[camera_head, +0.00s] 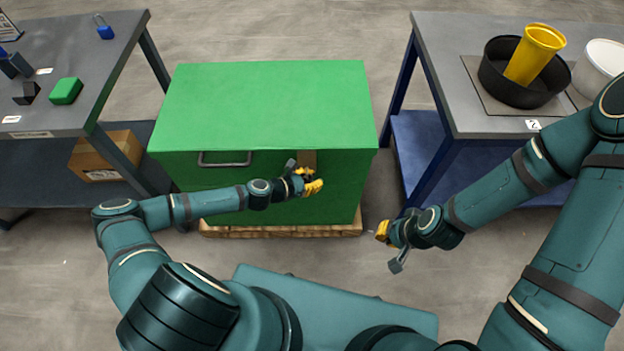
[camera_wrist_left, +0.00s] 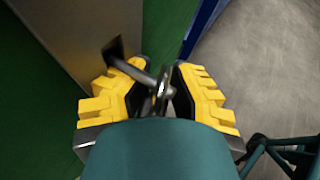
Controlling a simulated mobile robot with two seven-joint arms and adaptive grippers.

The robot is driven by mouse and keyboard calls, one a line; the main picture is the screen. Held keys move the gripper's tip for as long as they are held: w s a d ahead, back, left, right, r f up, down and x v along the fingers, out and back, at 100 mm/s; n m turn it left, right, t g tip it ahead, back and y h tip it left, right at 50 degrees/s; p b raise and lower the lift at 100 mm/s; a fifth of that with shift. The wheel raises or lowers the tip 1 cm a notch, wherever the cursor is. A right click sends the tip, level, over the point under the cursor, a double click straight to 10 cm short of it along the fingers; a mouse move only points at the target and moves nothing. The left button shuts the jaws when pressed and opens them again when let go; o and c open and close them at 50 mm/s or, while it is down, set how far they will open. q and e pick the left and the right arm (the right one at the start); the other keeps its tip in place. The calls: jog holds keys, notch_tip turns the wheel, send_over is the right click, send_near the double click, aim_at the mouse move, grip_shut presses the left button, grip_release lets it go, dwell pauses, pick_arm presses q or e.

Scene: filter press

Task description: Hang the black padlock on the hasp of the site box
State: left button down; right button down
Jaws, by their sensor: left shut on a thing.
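The site box (camera_head: 270,105) is a closed green chest in the middle of the head view. Its hasp (camera_head: 308,158) is a brownish plate on the front, just above my left gripper (camera_head: 314,182). In the left wrist view the hasp plate (camera_wrist_left: 75,35) has a dark slot. My left gripper (camera_wrist_left: 160,95) is shut on the black padlock, whose body is mostly hidden. A grey metal shackle (camera_wrist_left: 165,82) shows between the yellow fingers, and a rod reaches toward the slot. I cannot tell whether they are linked. My right gripper (camera_head: 384,232) is right of the box; its opening is unclear.
A blue padlock (camera_head: 105,31), a green block (camera_head: 66,91) and dark items are on the left table (camera_head: 90,65). The right table (camera_head: 450,60) holds a black pan (camera_head: 497,82) with a yellow cup (camera_head: 537,52) and a white bucket (camera_head: 602,62). A pallet (camera_head: 280,231) is under the box.

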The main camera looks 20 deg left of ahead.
pick_arm(q)
jog(key=shift+w+a+r, duration=0.15)
jog(key=shift+w+a, duration=0.15)
jog(key=shift+w, duration=0.35)
jog(key=c, duration=0.8)
grip_release()
jog(key=shift+c, duration=0.2)
jog(key=shift+s+a+r+y, duration=0.1)
jog(key=shift+s+a+y, duration=0.2)
jog(key=shift+a, duration=0.1)
jog(key=s+v, duration=0.1)
jog(key=v, duration=1)
jog(key=shift+d+f, duration=0.2)
jog(key=shift+d, duration=0.1)
jog(key=shift+s+d, duration=0.1)
jog(key=s+d+m+g, duration=0.8)
jog(key=d+m, duration=0.4)
jog(key=m, duration=0.2)
jog(key=shift+a+r+m+y, duration=0.25)
jog(key=shift+r+m+y, duration=0.6)
jog(key=shift+m, duration=1.1)
jog(key=shift+a+r+m+y, duration=0.25)
jog(key=shift+r+m+y, duration=0.55)
jog(key=shift+m, duration=1.2)
jog(key=shift+a+r+m+y, duration=0.25)
jog(key=shift+r+m+y, duration=0.6)
jog(key=shift+m, duration=1.1)
